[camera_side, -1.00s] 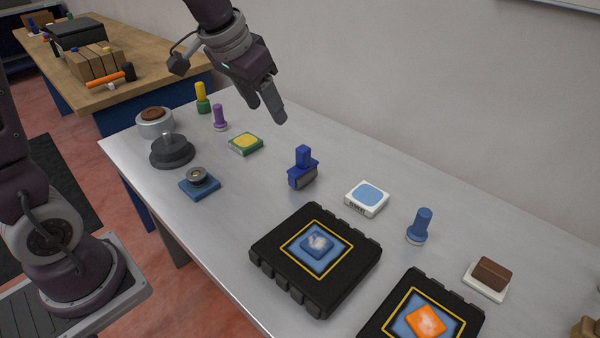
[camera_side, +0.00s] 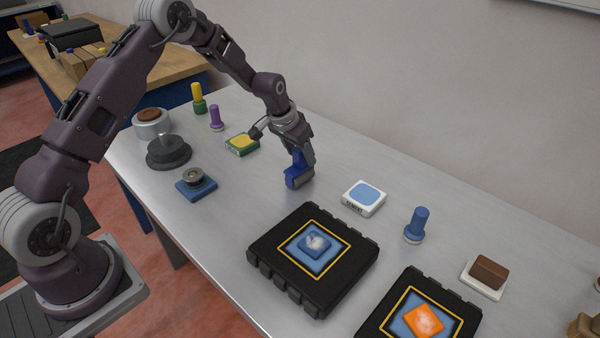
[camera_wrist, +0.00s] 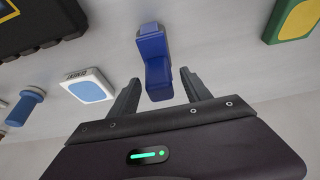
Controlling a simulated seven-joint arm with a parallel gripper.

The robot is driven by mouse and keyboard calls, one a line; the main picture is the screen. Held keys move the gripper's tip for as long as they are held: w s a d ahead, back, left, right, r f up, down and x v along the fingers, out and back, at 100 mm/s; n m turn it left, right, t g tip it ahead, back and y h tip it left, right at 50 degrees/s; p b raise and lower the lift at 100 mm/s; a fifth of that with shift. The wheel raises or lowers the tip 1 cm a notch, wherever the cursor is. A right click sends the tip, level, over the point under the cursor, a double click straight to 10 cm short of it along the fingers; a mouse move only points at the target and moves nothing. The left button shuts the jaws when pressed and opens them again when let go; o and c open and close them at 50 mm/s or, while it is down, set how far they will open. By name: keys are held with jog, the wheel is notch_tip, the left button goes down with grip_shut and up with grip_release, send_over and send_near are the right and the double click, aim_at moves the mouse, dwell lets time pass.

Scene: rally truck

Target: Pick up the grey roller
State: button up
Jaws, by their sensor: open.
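The roller (camera_side: 295,179) stands on the grey metal table, with a blue handle and body; its grey roller part is barely seen now. My gripper (camera_side: 303,158) is down at its handle, pointing at the table. In the wrist view the blue roller (camera_wrist: 153,45) lies between the two open fingers of my gripper (camera_wrist: 159,80), with a gap on each side. The fingers do not visibly touch it. Its grey part is hidden in the wrist view.
A white pad with a light blue top (camera_side: 364,197) is to the right of the roller. A green and yellow pad (camera_side: 242,144) is to the left. A black tray (camera_side: 270,262) lies in front. A blue stamp (camera_side: 417,224) stands farther right.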

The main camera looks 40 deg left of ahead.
grip_shut()
jog(key=shift+r, duration=0.1)
dwell(1.2)
